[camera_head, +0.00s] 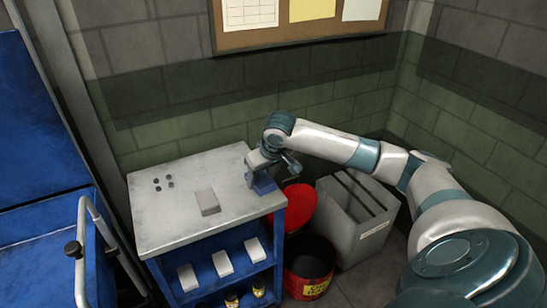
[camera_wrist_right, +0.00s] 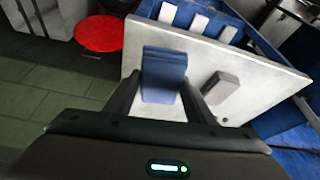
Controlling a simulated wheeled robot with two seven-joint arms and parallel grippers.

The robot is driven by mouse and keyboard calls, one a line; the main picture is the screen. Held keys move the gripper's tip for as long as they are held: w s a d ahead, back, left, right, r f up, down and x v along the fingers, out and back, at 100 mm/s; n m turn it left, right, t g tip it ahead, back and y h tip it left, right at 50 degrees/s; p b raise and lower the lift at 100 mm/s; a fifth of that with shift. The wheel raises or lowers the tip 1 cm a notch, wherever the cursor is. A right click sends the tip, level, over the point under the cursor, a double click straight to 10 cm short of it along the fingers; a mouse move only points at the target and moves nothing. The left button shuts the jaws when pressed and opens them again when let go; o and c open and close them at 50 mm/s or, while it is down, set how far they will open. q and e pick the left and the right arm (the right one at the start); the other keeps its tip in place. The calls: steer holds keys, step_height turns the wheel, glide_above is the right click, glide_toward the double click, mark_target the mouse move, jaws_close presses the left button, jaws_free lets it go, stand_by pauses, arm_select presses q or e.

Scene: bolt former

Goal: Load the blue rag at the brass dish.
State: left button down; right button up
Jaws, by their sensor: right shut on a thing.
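The blue rag (camera_head: 264,186) is at the right edge of the grey top of a blue cart (camera_head: 165,225). My right gripper (camera_head: 267,165) is shut on it from above. In the right wrist view the rag (camera_wrist_right: 163,75) stands as a folded blue piece between the two dark fingers, over the cart top. I cannot tell whether it touches the top. I cannot make out a brass dish in either view. My left gripper is not in view.
White blocks (camera_head: 222,263) sit on the shelf below. A red bin (camera_head: 307,284) with its red lid (camera_head: 300,207) raised and a grey slotted box (camera_head: 352,245) stand at right.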

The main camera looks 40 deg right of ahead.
steer(key=s+a+f, duration=0.1)
steer(key=s+a, duration=0.2)
steer(key=a, duration=0.5)
steer(key=s+a+f, duration=0.1)
steer(key=s+a, duration=0.3)
steer(key=a, duration=0.3)
steer(key=s+a+f+n, duration=0.1)
steer(key=s+a, duration=0.2)
steer(key=a, duration=0.5)
steer(key=shift+s+a+f, duration=0.25)
steer(key=shift+a+f, duration=0.05)
steer(key=shift+f, duration=0.05)
steer(key=shift+d, duration=0.1)
